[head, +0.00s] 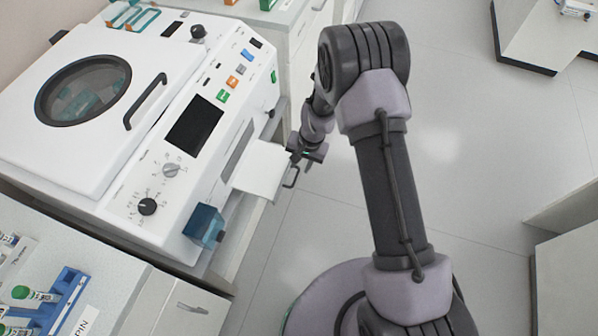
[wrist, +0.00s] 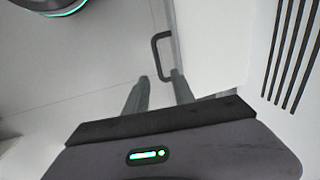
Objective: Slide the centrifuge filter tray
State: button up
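The white filter tray (head: 262,170) sticks out of the slot in the front of the white centrifuge (head: 150,120). A dark bar handle (head: 291,177) is on its outer edge. My gripper (head: 302,163) is beside the tray's outer edge, close to the handle. In the wrist view, the tray (wrist: 212,45) is on the right and its handle (wrist: 155,52) lies just ahead of my fingertips (wrist: 160,75). The fingers are apart with a gap between them. I cannot tell whether either finger touches the handle.
A blue translucent box (head: 204,225) is on the centrifuge front, left of the tray. A counter with a blue tube rack (head: 62,300) is at lower left. Cabinets (head: 290,25) stand behind. The floor (head: 460,150) to the right is clear.

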aim_at(298, 173)
jog(key=shift+w+a+f+b, duration=0.15)
jog(key=shift+f+b, duration=0.1)
jog(key=shift+f, duration=0.7)
jog(key=shift+a+f+b, duration=0.15)
jog(key=shift+f+b, duration=0.05)
jog(key=shift+f, duration=0.7)
jog(key=shift+c, duration=0.2)
grip_shut()
